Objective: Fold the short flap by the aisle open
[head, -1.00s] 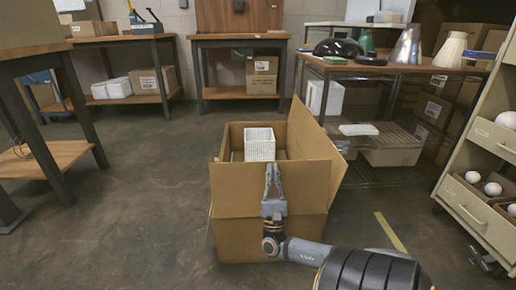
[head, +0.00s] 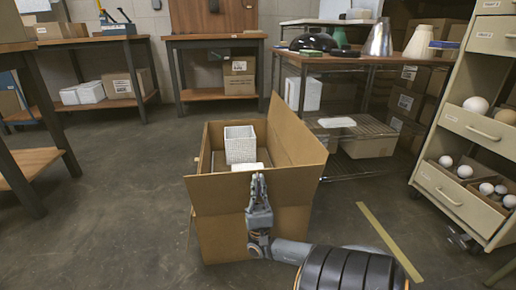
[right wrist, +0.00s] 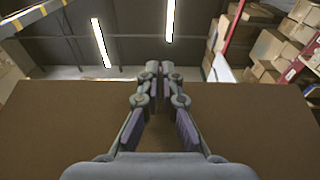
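An open cardboard box (head: 222,240) stands on the floor. A white lattice-sided container (head: 240,145) and another white piece (head: 246,167) show inside. Its near short flap (head: 215,196) spans the side facing me and stands out wider than the box; its exact tilt is hard to tell. The long right flap (head: 297,135) stands up, leaning outward. My right gripper (head: 258,176) is in front of the near flap, fingertips at its top edge. In the right wrist view its fingertips (right wrist: 160,68) meet, before the broad brown flap (right wrist: 255,115). My left gripper is out of view.
A wire-shelf table (head: 345,62) with lamp shades stands behind right. A drawer cabinet (head: 470,160) with round bulbs is at the right. A workbench (head: 40,160) is at the left. Open floor (head: 110,220) lies left of the box, and a yellow line (head: 385,238) to its right.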

